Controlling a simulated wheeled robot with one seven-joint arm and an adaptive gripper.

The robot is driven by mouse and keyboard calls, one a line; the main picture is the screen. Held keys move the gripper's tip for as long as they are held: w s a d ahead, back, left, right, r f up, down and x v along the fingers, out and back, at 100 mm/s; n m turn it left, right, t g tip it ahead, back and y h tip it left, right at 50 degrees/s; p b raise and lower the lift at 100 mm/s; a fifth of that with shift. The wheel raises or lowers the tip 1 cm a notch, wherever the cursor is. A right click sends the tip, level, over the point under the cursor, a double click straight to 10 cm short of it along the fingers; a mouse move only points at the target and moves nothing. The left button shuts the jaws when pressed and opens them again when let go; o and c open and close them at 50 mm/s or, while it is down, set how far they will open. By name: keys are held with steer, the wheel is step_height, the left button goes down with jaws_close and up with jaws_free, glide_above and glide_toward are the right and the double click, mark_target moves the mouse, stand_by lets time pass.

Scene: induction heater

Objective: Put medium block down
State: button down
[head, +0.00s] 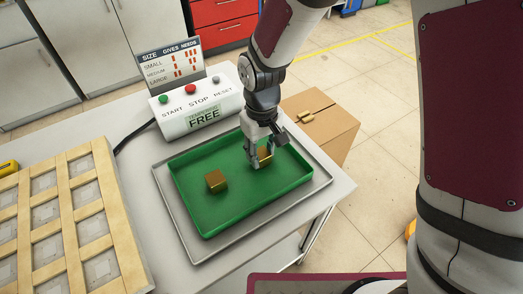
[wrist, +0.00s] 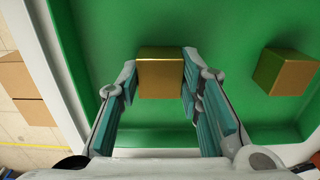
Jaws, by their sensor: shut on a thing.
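A gold block (wrist: 160,78) is between the fingers of my gripper (wrist: 160,85) in the wrist view, with a finger pad on each side. My gripper (head: 264,162) is shut on this block and is over the right part of the green tray (head: 215,222) in the head view. The held block (head: 264,155) is partly hidden by the fingers there. It is low in the tray; I cannot tell whether it touches the floor. A second gold block (head: 216,181) sits in the tray's left part, apart from my gripper. It also shows at the right in the wrist view (wrist: 286,71).
The green tray sits in a grey metal tray (head: 190,247) on the table. A control box (head: 197,108) with a size sign (head: 171,65) stands behind. A wooden grid rack (head: 68,228) lies at left. A cardboard box (head: 322,125) stands beyond the table.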

mark_target(261, 153)
steer(key=shift+f, duration=0.15)
steer(key=c, duration=1.1)
jaws_free()
step_height(261, 153, up, 12)
steer(key=p, duration=0.1)
steer(key=s+d+r+m, duration=0.1)
steer(key=s+d+r, duration=0.2)
steer(key=d+r, duration=0.3)
steer(key=s+d+r+m+t, duration=0.1)
steer(key=s+d+r+m, duration=0.1)
steer(key=s+d, duration=0.2)
steer(key=s+d+r+m, duration=0.2)
steer(key=s+d, duration=0.3)
steer(key=s, duration=0.4)
steer(key=s+d+r+m+t, duration=0.1)
steer(key=s+d+r, duration=0.1)
steer(key=s+d, duration=0.3)
steer(key=shift+s+d+m+t, duration=0.1)
steer(key=shift+s+m+t, duration=0.25)
steer(key=shift+s, duration=0.4)
